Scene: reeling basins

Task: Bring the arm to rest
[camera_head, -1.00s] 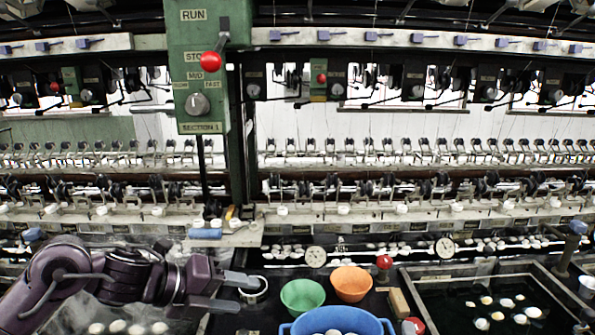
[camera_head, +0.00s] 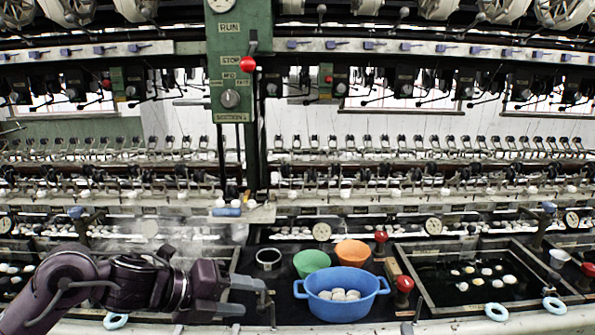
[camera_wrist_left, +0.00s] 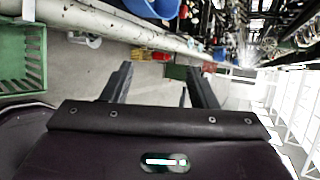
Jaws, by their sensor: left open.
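My left gripper (camera_head: 250,296) reaches in from the left in the head view, its two grey fingers apart and pointing right. It is open and nothing shows between the fingers. It is in front of the basins, left of the blue tub (camera_head: 341,307), and apart from it as far as I can see. In the left wrist view the fingers (camera_wrist_left: 160,88) are spread over a bare grey floor, with a dark edge of my gripper below them. My right gripper is not in view.
The blue tub holds white cocoons. A green bowl (camera_head: 312,263), an orange bowl (camera_head: 353,252) and a metal ring-like cup (camera_head: 268,259) stand behind. A basin (camera_head: 425,294) with floating cocoons is at right. A green crate (camera_wrist_left: 22,58) shows in the wrist view.

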